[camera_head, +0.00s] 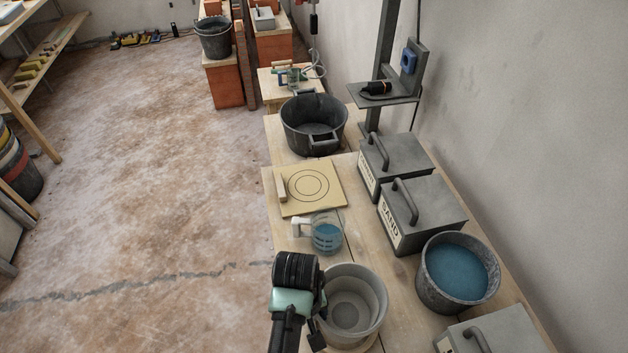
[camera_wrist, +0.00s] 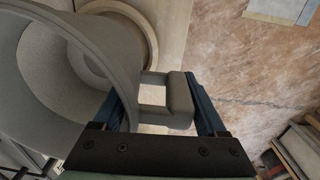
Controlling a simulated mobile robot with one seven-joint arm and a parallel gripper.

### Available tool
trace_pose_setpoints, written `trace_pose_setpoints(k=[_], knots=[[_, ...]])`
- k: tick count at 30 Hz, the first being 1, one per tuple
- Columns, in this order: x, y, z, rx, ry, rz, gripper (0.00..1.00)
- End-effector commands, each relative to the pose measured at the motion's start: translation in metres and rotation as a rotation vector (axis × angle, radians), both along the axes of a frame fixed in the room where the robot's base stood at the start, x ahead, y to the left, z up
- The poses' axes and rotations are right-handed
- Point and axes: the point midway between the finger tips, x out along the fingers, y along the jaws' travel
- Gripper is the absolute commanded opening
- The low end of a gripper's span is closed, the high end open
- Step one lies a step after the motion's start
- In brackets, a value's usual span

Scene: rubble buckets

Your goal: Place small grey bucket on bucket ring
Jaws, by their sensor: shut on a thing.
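The small grey bucket (camera_head: 371,315) is at the front of the bench, upright with its opening facing up. It fills the left of the wrist view (camera_wrist: 30,95). My gripper (camera_head: 308,312) is at its left side. In the wrist view my gripper (camera_wrist: 160,100) is shut on the bucket's side handle (camera_wrist: 181,98). A tan board (camera_head: 327,208) with two drawn circles lies farther back on the bench, with nothing inside the circles. A pale round edge (camera_head: 371,347) shows just below the bucket. I cannot tell whether the bucket touches it.
A clear jug (camera_head: 328,236) with blue liquid stands between bucket and board. A wooden strip (camera_head: 281,186) lies on the board's left edge. To the right are grey handled boxes (camera_head: 424,205) and a bucket of blue liquid (camera_head: 432,293). A black tub (camera_head: 314,140) stands behind the board.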

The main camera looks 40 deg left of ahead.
Motion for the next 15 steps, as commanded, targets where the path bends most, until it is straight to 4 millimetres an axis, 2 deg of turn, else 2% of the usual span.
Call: trace_pose_setpoints(k=[5, 10, 15], knots=[[0.000, 0.000, -0.017, 0.000, -0.001, -0.001, 0.00], [0.000, 0.000, -0.043, 0.000, -0.001, -0.001, 0.00], [0.001, 0.001, -0.053, 0.002, -0.004, -0.001, 0.00]])
